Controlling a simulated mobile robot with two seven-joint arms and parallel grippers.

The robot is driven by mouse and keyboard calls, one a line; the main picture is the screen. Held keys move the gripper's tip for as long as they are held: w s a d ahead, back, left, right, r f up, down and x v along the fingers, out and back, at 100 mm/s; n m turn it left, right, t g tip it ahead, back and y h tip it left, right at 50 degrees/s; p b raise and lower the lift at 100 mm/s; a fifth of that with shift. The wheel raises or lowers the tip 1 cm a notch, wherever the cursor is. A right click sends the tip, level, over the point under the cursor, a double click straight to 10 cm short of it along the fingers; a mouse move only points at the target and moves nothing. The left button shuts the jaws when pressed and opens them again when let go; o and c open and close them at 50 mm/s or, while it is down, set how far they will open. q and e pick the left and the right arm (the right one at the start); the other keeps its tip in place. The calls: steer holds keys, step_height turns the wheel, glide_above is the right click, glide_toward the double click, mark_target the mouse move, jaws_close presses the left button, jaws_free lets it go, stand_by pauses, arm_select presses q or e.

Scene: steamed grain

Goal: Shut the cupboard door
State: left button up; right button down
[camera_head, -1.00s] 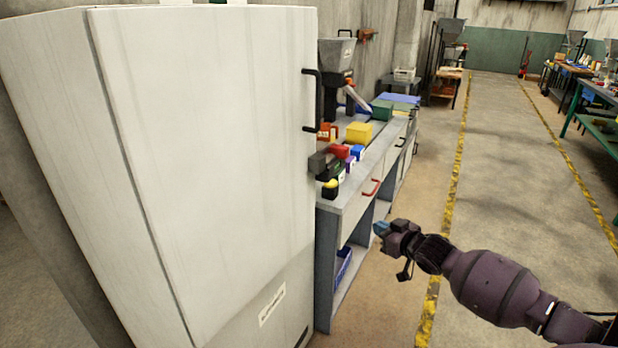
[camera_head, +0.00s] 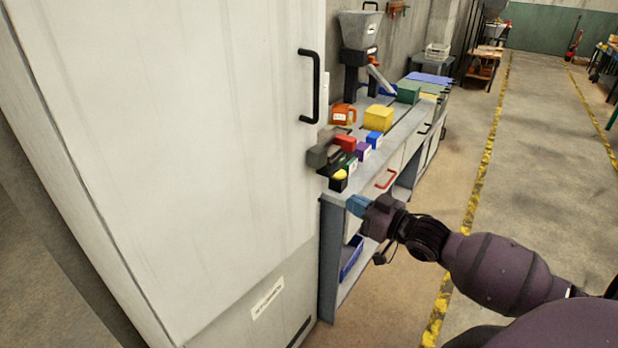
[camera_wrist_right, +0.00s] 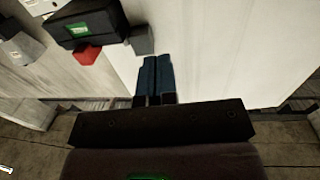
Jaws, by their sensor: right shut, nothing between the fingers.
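The tall white cupboard door (camera_head: 200,150) fills the left half of the head view, with a black handle (camera_head: 309,87) at its right edge. I cannot tell for sure whether the door stands a little ajar. My right gripper (camera_head: 356,206) is shut and empty, its blue fingertips pointing left, right of the door's edge and below the handle. In the right wrist view the blue fingers (camera_wrist_right: 157,80) are pressed together in front of a pale panel (camera_wrist_right: 230,50). Contact with it is unclear. My left gripper is not in view.
A grey workbench (camera_head: 400,145) stands right of the cupboard. It carries a yellow box (camera_head: 379,118), an orange container (camera_head: 343,114), a hopper machine (camera_head: 360,35) and several small coloured items. A blue bin (camera_head: 351,257) sits below. The floor to the right is open, with yellow lines.

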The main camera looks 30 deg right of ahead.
mark_target(301, 175)
steer(key=p+x, duration=0.1)
steer(key=x, duration=1.3)
steer(key=shift+s, duration=0.1)
steer(key=x, duration=0.4)
steer(key=shift+w+f+b, duration=0.15)
steer(key=shift+w+b, duration=0.1)
steer(key=shift+b, duration=0.1)
steer(key=shift+w+a, duration=0.15)
steer(key=shift+w, duration=0.15)
steer(key=shift+r, duration=0.3)
